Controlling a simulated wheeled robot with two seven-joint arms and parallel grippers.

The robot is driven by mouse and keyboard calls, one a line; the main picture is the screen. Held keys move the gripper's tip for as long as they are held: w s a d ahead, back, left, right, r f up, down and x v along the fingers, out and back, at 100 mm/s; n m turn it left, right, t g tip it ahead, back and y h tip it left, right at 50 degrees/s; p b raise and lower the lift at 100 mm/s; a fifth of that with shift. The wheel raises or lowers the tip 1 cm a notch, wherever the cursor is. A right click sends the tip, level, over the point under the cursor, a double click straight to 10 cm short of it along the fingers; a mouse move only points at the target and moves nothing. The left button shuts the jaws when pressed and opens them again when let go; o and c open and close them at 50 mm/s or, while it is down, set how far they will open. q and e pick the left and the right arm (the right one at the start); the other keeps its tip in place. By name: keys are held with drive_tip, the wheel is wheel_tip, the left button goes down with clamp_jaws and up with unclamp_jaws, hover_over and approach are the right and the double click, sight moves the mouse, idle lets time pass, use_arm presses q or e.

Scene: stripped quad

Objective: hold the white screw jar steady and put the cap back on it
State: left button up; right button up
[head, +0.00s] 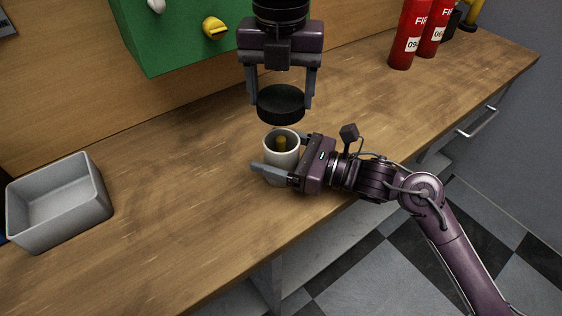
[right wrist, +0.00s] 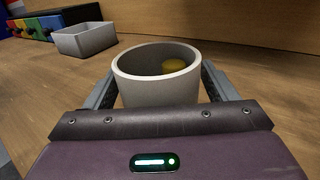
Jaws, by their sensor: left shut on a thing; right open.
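The white screw jar (head: 284,163) stands upright and uncapped on the wooden bench, with something yellow inside. My right gripper (head: 279,152) has one finger on each side of it. In the right wrist view the jar (right wrist: 158,91) sits between the open fingers; whether they touch it I cannot tell. The black cap (head: 281,107) is level, a little above the jar's mouth and roughly over it. My left gripper (head: 281,99) is shut on the cap's sides from above. The cap's underside is hidden.
A grey open bin (head: 62,222) stands on the bench (head: 170,190) at the left. A green box (head: 180,45) with a yellow knob (head: 214,27) is on the back wall. Red fire extinguishers (head: 408,38) stand at the back right. The bench around the jar is clear.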

drive_tip(key=shift+w+a, duration=0.15)
drive_tip(key=shift+a, duration=0.2)
drive_tip(key=c, duration=1.5)
use_arm(q)
drive_tip(key=shift+f, duration=2.45)
drive_tip(key=shift+f, duration=0.15)
drive_tip(key=shift+f, duration=0.8)
drive_tip(key=shift+f, duration=0.55)
